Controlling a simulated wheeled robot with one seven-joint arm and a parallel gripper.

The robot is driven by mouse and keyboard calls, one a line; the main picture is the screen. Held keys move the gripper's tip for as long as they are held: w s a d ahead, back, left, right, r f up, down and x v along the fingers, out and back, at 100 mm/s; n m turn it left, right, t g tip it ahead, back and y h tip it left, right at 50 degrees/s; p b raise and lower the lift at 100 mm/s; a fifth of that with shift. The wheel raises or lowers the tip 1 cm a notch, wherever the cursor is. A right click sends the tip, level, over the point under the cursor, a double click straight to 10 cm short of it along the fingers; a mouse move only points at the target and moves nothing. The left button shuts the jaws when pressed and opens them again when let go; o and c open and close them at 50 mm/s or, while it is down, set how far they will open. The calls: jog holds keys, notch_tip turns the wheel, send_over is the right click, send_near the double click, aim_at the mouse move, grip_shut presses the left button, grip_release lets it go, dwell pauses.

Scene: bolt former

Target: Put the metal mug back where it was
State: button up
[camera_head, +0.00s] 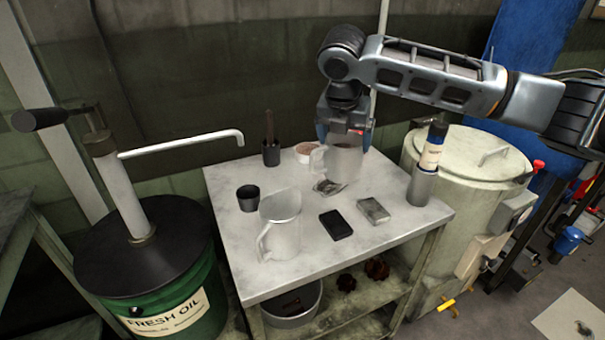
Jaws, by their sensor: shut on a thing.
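The grey metal mug (343,163) is at the back right part of the worktable, its handle to the left. It looks upright. My gripper (345,137) points down from above and is shut on the mug at its upper part. The fingers hide part of the rim. I cannot tell whether the mug's base touches the table (290,276) or hangs slightly above it.
A metal jug (281,228), a dark cup (248,198), a black phone-like item (336,224), a small grey box (373,211) and a spray can (428,165) stand on the table.

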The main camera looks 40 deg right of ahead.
jog(key=w+a+f+p, duration=0.1)
jog(key=w+a+f, duration=0.5)
jog(key=w+f, duration=0.2)
jog(key=shift+f, duration=0.95)
jog(key=shift+s+f, duration=0.1)
jog(key=shift+f, duration=0.05)
jog(key=o, duration=1.3)
jog(key=v, duration=1.2)
